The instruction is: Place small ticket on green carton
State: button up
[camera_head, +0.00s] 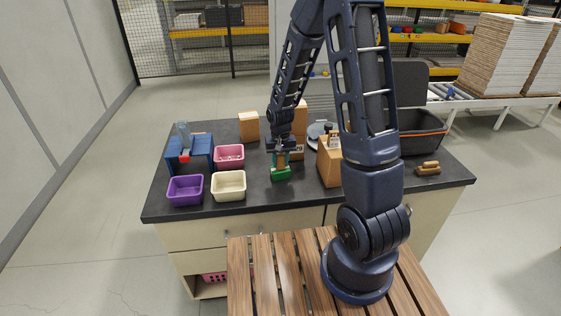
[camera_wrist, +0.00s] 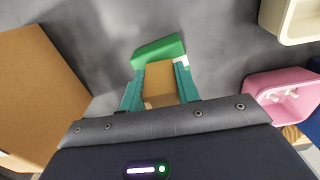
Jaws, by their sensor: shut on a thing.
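My gripper (camera_head: 281,158) points down at the middle of the dark worktop. In the wrist view its teal fingers (camera_wrist: 160,84) are shut on a small tan piece (camera_wrist: 160,78), which I take to be the small ticket; no print on it shows. The green carton (camera_head: 281,174) is on the worktop right at the gripper's tips. In the wrist view the green carton (camera_wrist: 158,50) shows just beyond the tan piece, partly covered by it. I cannot tell whether the two touch.
A cream bin (camera_head: 229,185), pink bin (camera_head: 229,156) and purple bin (camera_head: 185,190) stand left of the gripper, near a blue stand (camera_head: 190,150). A brown box (camera_head: 328,165) stands close on the right. Brown wooden pieces (camera_head: 428,168) lie farther right. The front middle worktop is clear.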

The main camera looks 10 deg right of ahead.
aim_at(281, 156)
jog(key=shift+f, duration=0.1)
jog(key=o, duration=0.9)
jog(key=shift+o, duration=0.2)
notch_tip(281, 156, up, 12)
jog(key=s+d+r+t, duration=0.1)
jog(key=s+d+r, duration=0.3)
jog(key=r, duration=0.3)
jog(key=s+d+r+t, duration=0.1)
jog(key=s+d+r, duration=0.3)
jog(key=d+r, duration=0.15)
jog(key=s+d+r+t, duration=0.1)
jog(key=s+d+r, duration=0.1)
jog(key=s, duration=0.4)
jog(key=s+d+r+t, duration=0.1)
jog(key=s+d+r, duration=0.2)
jog(key=s+r, duration=0.2)
jog(key=shift+s+t, duration=0.3)
jog(key=shift+s, duration=0.95)
